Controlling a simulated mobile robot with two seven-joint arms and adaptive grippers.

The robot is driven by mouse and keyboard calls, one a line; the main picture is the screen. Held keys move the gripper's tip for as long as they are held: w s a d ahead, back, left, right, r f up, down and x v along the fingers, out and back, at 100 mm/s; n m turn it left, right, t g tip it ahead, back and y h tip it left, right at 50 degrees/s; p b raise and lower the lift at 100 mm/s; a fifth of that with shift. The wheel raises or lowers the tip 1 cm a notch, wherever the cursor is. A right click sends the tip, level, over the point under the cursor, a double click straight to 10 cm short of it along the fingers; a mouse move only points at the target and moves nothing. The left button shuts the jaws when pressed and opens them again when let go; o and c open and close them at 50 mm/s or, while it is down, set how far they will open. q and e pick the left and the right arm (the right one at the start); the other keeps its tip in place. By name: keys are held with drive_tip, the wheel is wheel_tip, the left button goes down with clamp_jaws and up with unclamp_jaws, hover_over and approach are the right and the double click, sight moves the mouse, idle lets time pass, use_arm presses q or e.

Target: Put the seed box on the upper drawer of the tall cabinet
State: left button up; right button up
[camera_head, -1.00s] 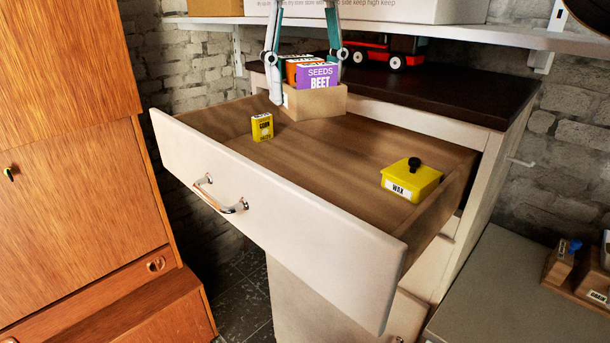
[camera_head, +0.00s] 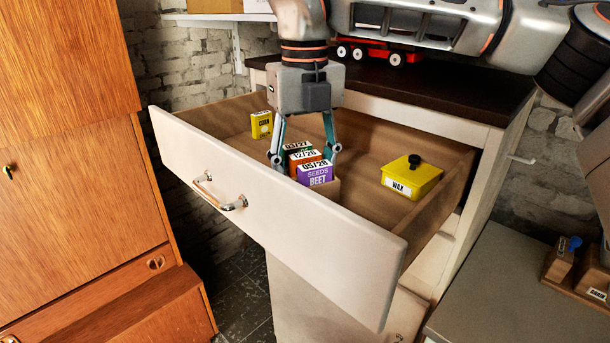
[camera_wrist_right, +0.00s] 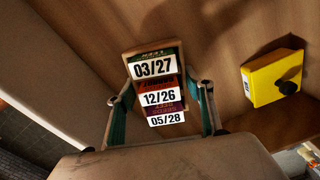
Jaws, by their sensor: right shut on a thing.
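The seed box, a small wooden box (camera_head: 331,187) with green, orange and purple seed packets, is inside the open upper drawer (camera_head: 275,215) of the white tall cabinet. It is close behind the drawer's front panel, which hides its lower part. I cannot tell whether it touches the drawer floor. My right gripper (camera_head: 303,158) comes from above and is shut on the seed box, with a finger at each side. In the right wrist view the packets (camera_wrist_right: 157,92) stand between the two fingers. My left gripper is not in view.
A yellow wax box (camera_head: 411,177) lies in the drawer's right part, and a small yellow corn packet (camera_head: 261,124) stands at its back left. A red toy truck (camera_head: 375,52) is on the dark cabinet top. An orange-brown wooden unit (camera_head: 75,180) stands left.

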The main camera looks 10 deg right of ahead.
drive_tip(key=shift+w+f, duration=0.1)
drive_tip(key=shift+f, duration=0.6)
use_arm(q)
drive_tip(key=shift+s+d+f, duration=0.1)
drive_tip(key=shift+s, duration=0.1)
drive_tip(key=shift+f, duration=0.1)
use_arm(e)
drive_tip(key=shift+f, duration=0.15)
drive_tip(key=o, duration=1.6)
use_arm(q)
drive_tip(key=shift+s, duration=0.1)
use_arm(e)
drive_tip(key=shift+o, duration=0.2)
